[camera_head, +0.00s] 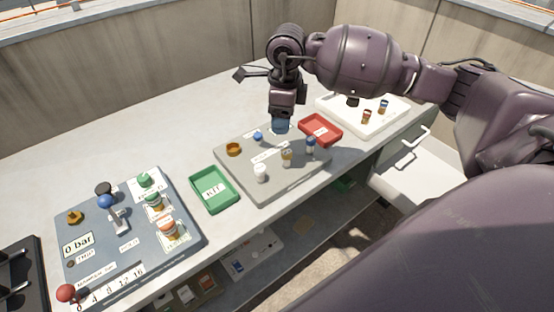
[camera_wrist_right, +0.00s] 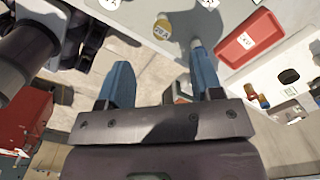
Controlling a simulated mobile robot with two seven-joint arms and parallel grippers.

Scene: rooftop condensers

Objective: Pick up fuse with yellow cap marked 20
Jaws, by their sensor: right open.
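The fuse with the yellow cap (camera_head: 286,155) stands upright on the grey panel (camera_head: 240,178), between a white-capped fuse (camera_head: 260,172) and a blue-capped one (camera_head: 310,143). In the right wrist view its yellow cap (camera_wrist_right: 162,28) reads 20 A and lies beyond the gap between my fingertips. My right gripper (camera_head: 281,126) is open and empty above the rear part of the panel. Its two blue fingers (camera_wrist_right: 160,65) are spread apart in the wrist view, the right one close to another fuse (camera_wrist_right: 196,44). My left gripper is not seen.
A green tray (camera_head: 228,207) lies left of the panel and a red tray (camera_head: 335,124) right of it. A white board (camera_head: 395,122) with two fuses is further right. A pressure panel (camera_head: 100,235) fills the left. The back of the bench is clear.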

